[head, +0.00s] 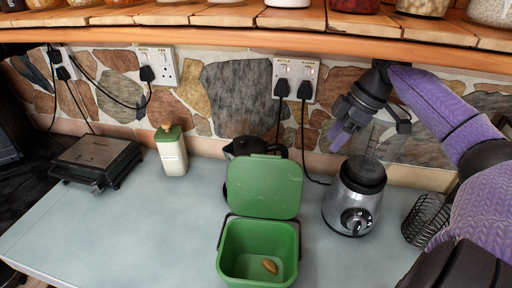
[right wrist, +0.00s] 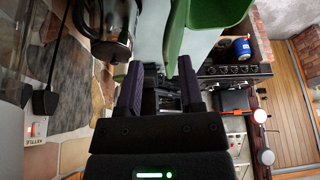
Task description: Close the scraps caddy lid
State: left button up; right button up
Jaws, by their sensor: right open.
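The green scraps caddy (head: 231,268) stands on the worktop at the front centre of the head view. Its lid (head: 263,187) is open, standing up at the back of the caddy. A small brown scrap (head: 269,266) lies inside. My right gripper (head: 338,132) is open and empty, up by the wall above the blender, to the right of and higher than the lid. In the right wrist view its two fingers (right wrist: 160,88) are spread, and green caddy parts (right wrist: 174,38) show beyond them at the top. My left gripper is not in view.
A blender (head: 352,195) stands right of the caddy, just below my right gripper. A black kettle-like object (head: 243,146) is partly hidden behind the lid. A wire basket (head: 428,220) is at right; a green-capped bottle (head: 172,152) and grill (head: 97,160) at left. A wooden shelf (head: 210,16) runs above.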

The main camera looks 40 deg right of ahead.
jog(key=w+a+p, duration=0.3)
jog(key=w+a, duration=0.2)
jog(key=w+a+p, duration=0.2)
jog(key=w+a, duration=0.1)
jog(key=shift+a+r+p, duration=0.15)
jog(key=shift+r+p, duration=0.1)
jog(key=shift+p, duration=0.1)
jog(key=x, duration=0.4)
jog(key=shift+f, duration=0.3)
jog(key=shift+w+a+f, duration=0.1)
jog(key=shift+w+f, duration=0.1)
jog(key=shift+f, duration=0.25)
grip_shut()
